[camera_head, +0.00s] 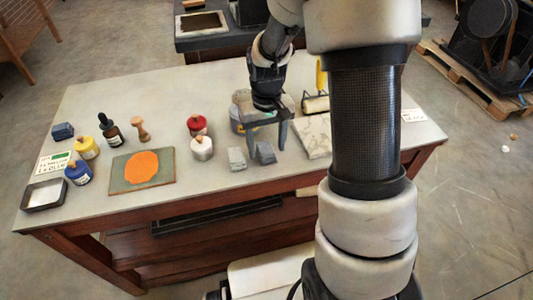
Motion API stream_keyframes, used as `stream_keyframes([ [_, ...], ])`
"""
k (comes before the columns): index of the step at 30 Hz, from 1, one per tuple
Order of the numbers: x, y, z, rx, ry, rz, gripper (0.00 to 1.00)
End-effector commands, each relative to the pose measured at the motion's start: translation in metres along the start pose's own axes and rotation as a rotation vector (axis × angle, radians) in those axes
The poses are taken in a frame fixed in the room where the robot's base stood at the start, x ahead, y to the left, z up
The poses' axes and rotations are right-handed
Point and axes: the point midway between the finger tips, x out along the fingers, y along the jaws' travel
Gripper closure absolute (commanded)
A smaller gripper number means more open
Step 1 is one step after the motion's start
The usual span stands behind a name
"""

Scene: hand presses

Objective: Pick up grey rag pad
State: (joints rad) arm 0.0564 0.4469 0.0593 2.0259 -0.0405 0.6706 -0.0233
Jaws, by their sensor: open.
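Two small grey blocks lie side by side near the front edge of the table, a lighter one (237,159) on the left and a darker one (265,153) on the right. Either could be the grey rag pad; I cannot tell which. My gripper (266,146) is open and points down over the table, its fingers spread at the right-hand grey block. I cannot tell whether they touch it. The gripper hides part of a tin (236,124) behind it.
Red (197,125) and white (202,148) jars stand left of the gripper. A pale slab (313,137) and a yellow-handled roller (316,103) lie to the right. Further left are a board with an orange shape (142,169), bottles, and a dark blue-grey block (63,131).

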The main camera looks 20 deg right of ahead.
Motion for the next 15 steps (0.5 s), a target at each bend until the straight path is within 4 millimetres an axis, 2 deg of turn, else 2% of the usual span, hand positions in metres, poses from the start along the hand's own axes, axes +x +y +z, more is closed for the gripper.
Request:
stream_keyframes([
  [5, -0.0005, 0.0001, -0.0001, 0.0, 0.001, 0.0, 0.44],
  [12, -0.0007, 0.0001, -0.0002, 0.0, 0.001, 0.0, 0.84],
  [15, -0.0008, 0.0001, -0.0003, 0.0, 0.001, 0.0, 0.86],
])
